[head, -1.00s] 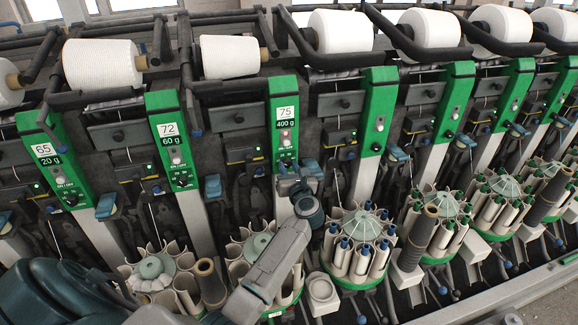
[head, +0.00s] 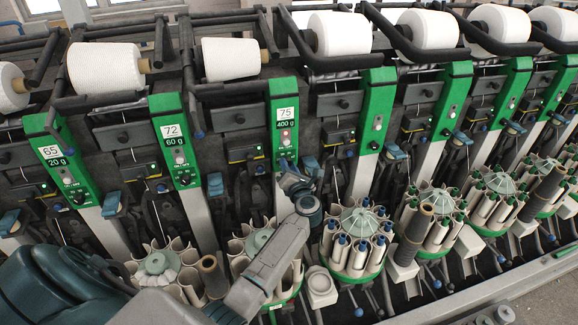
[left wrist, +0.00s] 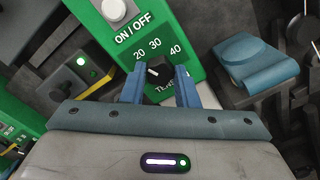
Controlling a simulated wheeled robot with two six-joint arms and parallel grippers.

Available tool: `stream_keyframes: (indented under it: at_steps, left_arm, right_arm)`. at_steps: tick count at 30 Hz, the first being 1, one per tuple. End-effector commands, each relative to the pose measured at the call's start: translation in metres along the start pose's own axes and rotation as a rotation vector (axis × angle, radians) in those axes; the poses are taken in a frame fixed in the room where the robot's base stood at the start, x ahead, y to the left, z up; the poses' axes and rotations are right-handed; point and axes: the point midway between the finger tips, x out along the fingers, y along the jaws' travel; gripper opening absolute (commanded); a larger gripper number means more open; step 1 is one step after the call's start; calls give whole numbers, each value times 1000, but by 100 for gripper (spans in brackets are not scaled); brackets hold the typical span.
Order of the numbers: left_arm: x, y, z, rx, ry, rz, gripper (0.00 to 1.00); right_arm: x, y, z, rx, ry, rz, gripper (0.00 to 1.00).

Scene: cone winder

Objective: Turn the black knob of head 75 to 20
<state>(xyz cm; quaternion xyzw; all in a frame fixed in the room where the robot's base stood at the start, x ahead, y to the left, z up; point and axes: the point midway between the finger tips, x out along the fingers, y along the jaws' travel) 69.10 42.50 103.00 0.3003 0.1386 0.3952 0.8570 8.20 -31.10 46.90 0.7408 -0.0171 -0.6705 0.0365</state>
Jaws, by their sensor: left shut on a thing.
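Head 75 is the green panel (head: 284,120) with the labels 75 and 400 g. Its black knob (left wrist: 158,74) shows in the left wrist view, below the printed numbers 20, 30 and 40. The knob's white mark points to the upper left, roughly toward the 20 side. My left gripper (left wrist: 159,87) is shut on the knob, with one blue finger on each side of it. In the head view my left gripper (head: 287,170) is at the lower end of the panel and hides the knob. My right gripper is not in view.
A white ON/OFF button (left wrist: 115,11) sits above the knob. A blue lever (left wrist: 247,62) stands close to the right of the panel. The panels of head 72 (head: 174,140) and head 65 (head: 58,165) are to the left. Bobbin magazines (head: 358,245) stand below.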

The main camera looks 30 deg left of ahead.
Motion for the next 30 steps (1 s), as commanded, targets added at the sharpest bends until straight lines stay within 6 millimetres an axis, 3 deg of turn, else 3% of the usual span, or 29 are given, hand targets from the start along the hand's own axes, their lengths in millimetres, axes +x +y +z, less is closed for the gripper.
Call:
stream_keyframes:
  at_steps: [10, 11, 14, 23, 30]
  left_arm:
    - [0, 0, 0, 2, -1, -1, 4]
    - [0, 0, 0, 2, -1, -1, 29]
    - [0, 0, 0, 2, -1, -1, 49]
    - [-1, -1, 0, 2, 0, -1, 49]
    - [-31, -3, -4, -1, 1, -2, 49]
  right_arm:
    - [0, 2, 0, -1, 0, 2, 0]
    - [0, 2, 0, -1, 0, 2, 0]
    - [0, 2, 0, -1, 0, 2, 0]
    - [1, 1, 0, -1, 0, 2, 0]
    - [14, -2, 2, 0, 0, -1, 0]
